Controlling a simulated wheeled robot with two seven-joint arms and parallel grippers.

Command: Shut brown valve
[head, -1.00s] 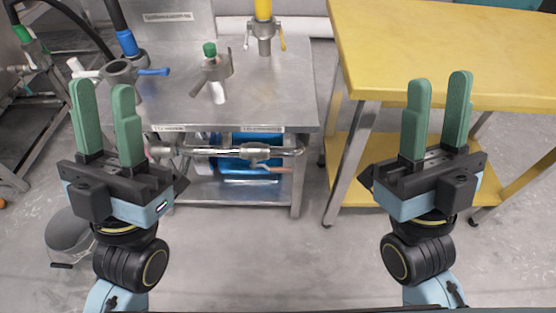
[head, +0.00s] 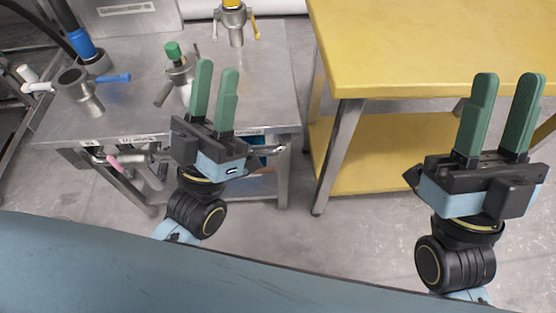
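The valve with a brownish-orange handle (head: 265,170) sits on the steel pipe (head: 268,150) below the front edge of the metal table. It is mostly hidden behind my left gripper, so its handle's angle cannot be told. My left gripper (head: 217,67) is in front of the table's right part, its two green fingers upright, apart and empty. My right gripper (head: 508,76) is in front of the yellow table, also with its fingers upright, apart and empty. Neither visibly holds anything.
The metal table (head: 130,115) carries a valve with a blue handle (head: 115,77), one with a green knob (head: 173,50) and a yellow-handled one (head: 235,22). A pink handle (head: 113,161) is below its edge. A yellow table (head: 420,45) stands right. Floor between the grippers is clear.

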